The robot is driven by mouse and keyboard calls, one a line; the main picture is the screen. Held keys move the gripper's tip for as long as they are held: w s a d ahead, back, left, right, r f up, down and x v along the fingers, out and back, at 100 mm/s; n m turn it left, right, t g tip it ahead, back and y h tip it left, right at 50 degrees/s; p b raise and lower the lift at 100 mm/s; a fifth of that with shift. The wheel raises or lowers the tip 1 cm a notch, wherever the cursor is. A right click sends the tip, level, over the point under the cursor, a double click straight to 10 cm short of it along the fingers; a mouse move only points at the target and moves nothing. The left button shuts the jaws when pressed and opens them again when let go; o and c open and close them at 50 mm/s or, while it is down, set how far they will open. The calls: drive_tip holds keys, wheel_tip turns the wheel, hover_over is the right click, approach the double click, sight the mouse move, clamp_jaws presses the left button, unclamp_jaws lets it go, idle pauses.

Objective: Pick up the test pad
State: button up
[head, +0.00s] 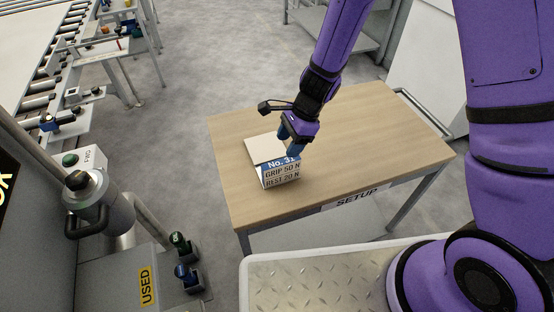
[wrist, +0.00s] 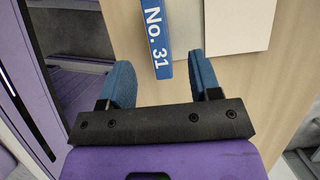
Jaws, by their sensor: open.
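The test pad (head: 282,172) looks like a small block with a blue and white label reading "No. 31, GRIP 50 N, REST 20 N". It is on the wooden table, label towards me. The wrist view shows its blue "No. 31" band (wrist: 156,35) and a white face (wrist: 184,30) beside it. My gripper (head: 289,146) is open at the pad's right end in the head view. In the wrist view, my gripper (wrist: 160,62) has blue fingers, one on each side of the pad's near end. I cannot tell whether they touch it. My fingers hide part of the pad in the head view.
A flat beige plate (head: 262,147) lies behind the pad and also shows in the wrist view (wrist: 240,25). The table (head: 380,130), marked SETUP, is otherwise clear. A grey unit with a USED sign (head: 146,287) stands at left, a conveyor (head: 60,75) beyond it.

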sight(283, 161)
drive_tip(key=x, duration=0.4)
drive_tip(key=shift+f, duration=0.1)
drive_tip(key=shift+d+x, duration=0.2)
drive_tip(key=shift+x, duration=1.2)
drive_tip(key=shift+d+x, duration=0.25)
drive_tip(key=shift+x, duration=1.1)
drive_tip(key=shift+f, duration=0.2)
clamp_jaws()
